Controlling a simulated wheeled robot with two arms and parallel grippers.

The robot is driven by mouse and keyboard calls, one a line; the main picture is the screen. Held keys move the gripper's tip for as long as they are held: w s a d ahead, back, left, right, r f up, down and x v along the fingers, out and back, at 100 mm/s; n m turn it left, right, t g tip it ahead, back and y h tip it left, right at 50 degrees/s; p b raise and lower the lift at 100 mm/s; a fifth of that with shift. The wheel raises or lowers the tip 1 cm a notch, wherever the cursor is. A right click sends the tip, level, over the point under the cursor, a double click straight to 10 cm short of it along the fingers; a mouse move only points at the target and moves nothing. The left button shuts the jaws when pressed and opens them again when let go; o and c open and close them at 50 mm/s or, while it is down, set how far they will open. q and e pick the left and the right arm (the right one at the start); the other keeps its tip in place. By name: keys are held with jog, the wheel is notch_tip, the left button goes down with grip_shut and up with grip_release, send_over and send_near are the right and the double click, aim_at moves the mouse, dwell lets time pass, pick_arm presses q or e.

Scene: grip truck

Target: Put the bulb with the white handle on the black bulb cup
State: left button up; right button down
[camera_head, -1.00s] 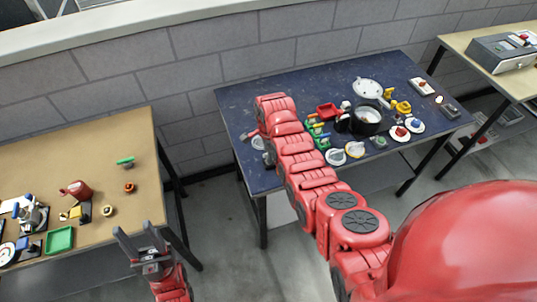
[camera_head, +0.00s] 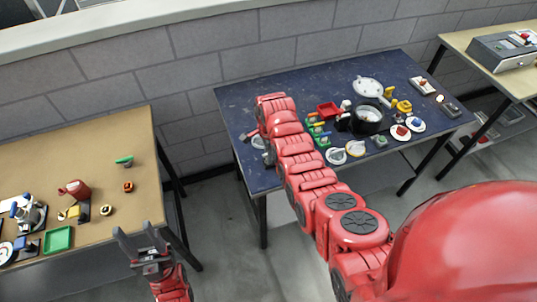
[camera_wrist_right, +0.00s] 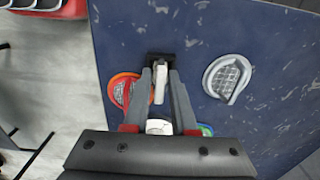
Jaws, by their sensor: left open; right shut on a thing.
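In the right wrist view, my right gripper (camera_wrist_right: 160,78) is shut on a white handle (camera_wrist_right: 160,88), low over the dark blue table. A black piece (camera_wrist_right: 158,58) lies at the far end of the handle, just past the fingertips; I cannot tell whether it is the black bulb cup or whether they touch. A white rounded part (camera_wrist_right: 159,127) shows between the fingers near the palm, possibly the bulb. In the head view, my right arm hides this gripper and the work spot. My left gripper (camera_head: 139,241) is open and empty, in front of the tan table.
The blue table (camera_head: 265,100) holds a black pot (camera_head: 365,122) and several small items to the right of my arm. In the wrist view, an orange-rimmed disc (camera_wrist_right: 121,89) and a grey round piece (camera_wrist_right: 228,77) lie beside the gripper. The tan table (camera_head: 100,150) stands left.

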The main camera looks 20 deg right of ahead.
jog(key=shift+f, duration=0.1)
jog(key=c, duration=0.6)
grip_release()
jog(key=shift+c, duration=0.2)
jog(key=shift+o, duration=0.2)
jog(key=shift+o, duration=1.4)
jog(key=shift+r+p, duration=0.5)
jog(key=shift+r, duration=0.75)
jog(key=shift+r+p, duration=0.6)
jog(key=shift+r, duration=1.9)
